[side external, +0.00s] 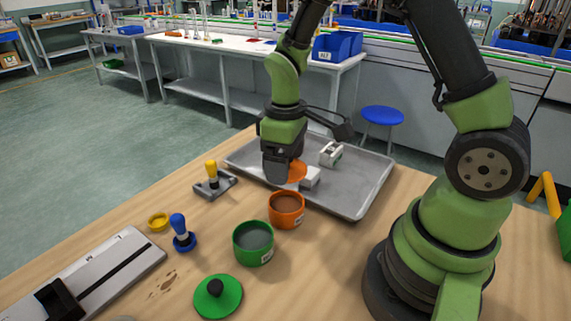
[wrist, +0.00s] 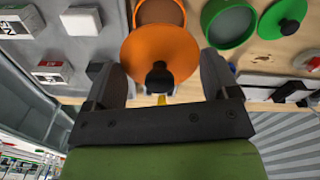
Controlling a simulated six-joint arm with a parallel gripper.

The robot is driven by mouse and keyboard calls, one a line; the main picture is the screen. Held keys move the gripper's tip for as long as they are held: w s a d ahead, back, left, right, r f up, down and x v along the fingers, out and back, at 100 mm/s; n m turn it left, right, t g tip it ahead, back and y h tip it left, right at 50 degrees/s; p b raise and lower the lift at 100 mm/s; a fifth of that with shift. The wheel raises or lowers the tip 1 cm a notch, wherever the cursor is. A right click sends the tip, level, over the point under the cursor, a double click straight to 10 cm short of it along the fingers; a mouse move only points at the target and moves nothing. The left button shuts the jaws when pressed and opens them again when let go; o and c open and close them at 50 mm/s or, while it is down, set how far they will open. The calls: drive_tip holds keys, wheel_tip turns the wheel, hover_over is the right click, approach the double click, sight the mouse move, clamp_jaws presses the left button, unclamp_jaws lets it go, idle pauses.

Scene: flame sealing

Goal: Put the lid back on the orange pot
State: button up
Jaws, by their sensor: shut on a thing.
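My gripper (side external: 284,180) is shut on the orange lid (wrist: 150,48), with a finger at either side of its rim. The lid's black knob (wrist: 159,76) shows between the fingers in the wrist view. In the side view the lid (side external: 297,172) is partly hidden behind the gripper, near the tray's front edge. The orange pot (side external: 286,221) stands upright and open on the wooden table, just in front of the lid, with brown contents. In the wrist view the pot (wrist: 160,11) is partly covered by the lid and cut by the top edge.
A metal tray (side external: 365,185) behind the pot holds small blocks (side external: 331,154). A green pot (side external: 253,253) stands close to the orange pot, with a green lid (side external: 217,297) in front. Yellow-handled (side external: 211,172) and blue-handled (side external: 179,228) tools stand to the left.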

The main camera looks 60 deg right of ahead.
drive_tip(key=shift+f, duration=3.35)
drive_tip(key=shift+f, duration=0.2)
drive_tip(key=o, duration=0.8)
drive_tip(key=shift+o, duration=0.2)
drive_tip(key=shift+r, duration=3.55)
